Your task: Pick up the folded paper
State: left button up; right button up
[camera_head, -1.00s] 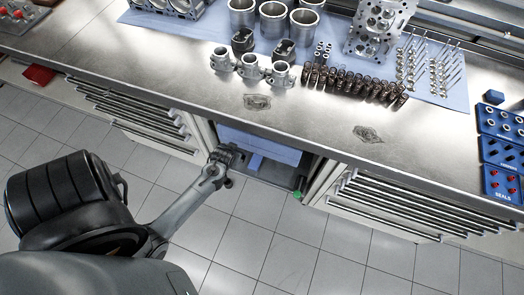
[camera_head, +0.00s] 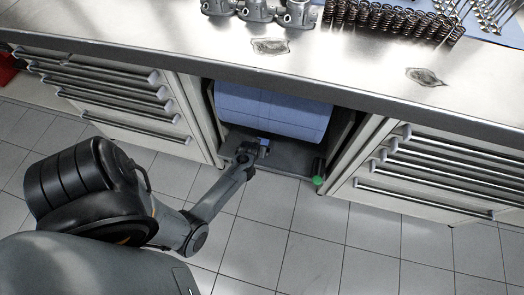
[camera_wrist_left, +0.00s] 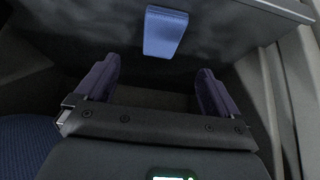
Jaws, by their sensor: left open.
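The folded paper (camera_wrist_left: 165,32) is a small blue pad in the left wrist view, lying on a dark surface just beyond my fingers. A small blue patch of it (camera_head: 264,142) shows in the head view, mostly hidden by my gripper. My left gripper (camera_wrist_left: 158,68) is open and empty, with the paper ahead of the gap between its two fingers and apart from them. In the head view my left gripper (camera_head: 260,149) reaches into the open bay under the bench, below a large blue roll (camera_head: 270,108). My right gripper is in neither view.
Drawer cabinets stand left (camera_head: 110,92) and right (camera_head: 430,172) of the bay, close to its opening. The metal bench top (camera_head: 190,40) overhangs it. A dark cylinder with a green end (camera_head: 318,178) is at the bay's right front. The tiled floor is clear.

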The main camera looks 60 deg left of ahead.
pick_arm(q)
jog(key=x, duration=0.1)
jog(key=b+x, duration=0.2)
jog(key=x, duration=0.1)
jog(key=shift+s+a, duration=0.2)
jog(key=shift+s, duration=0.05)
jog(key=shift+w+a+f+b, duration=0.15)
jog(key=shift+w+f+b, duration=0.3)
jog(key=shift+f+b, duration=0.05)
jog(key=shift+a+f+b, duration=0.15)
jog(key=shift+f+b, duration=0.2)
jog(key=shift+b, duration=0.05)
jog(key=b+x, duration=0.3)
jog(key=shift+w+f, duration=0.15)
jog(key=shift+f, duration=0.2)
jog(key=shift+w+a+f+b, duration=0.15)
jog(key=shift+w+f+b, duration=0.1)
jog(key=shift+b, duration=0.25)
jog(key=shift+s, duration=0.1)
jog(key=shift+c, duration=0.4)
jog(key=c, duration=1)
